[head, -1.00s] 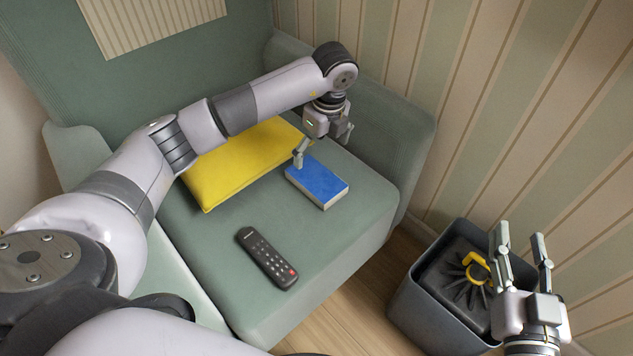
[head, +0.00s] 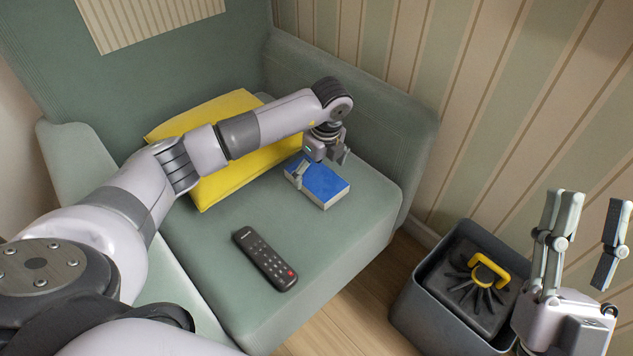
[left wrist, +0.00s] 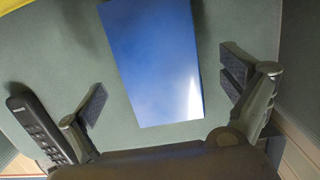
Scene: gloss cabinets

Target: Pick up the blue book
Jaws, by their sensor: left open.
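The blue book (head: 322,184) lies flat on the sofa seat, near the right armrest. It also shows in the left wrist view (left wrist: 155,62), between and just beyond the open fingers. My left gripper (head: 322,166) is open and low over the book's far edge, with one finger by the book's left corner. In the left wrist view my left gripper (left wrist: 165,95) has its fingers spread wider than the book. I cannot tell whether they touch it. My right gripper (head: 590,235) is open and empty at the right, in front of the wall.
A black remote (head: 265,259) lies on the seat in front of the book. A yellow cushion (head: 218,183) lies behind my left arm. A grey bin (head: 420,310) with a dark, yellow-handled thing in it stands on the floor. The sofa armrest (head: 375,135) rises behind the book.

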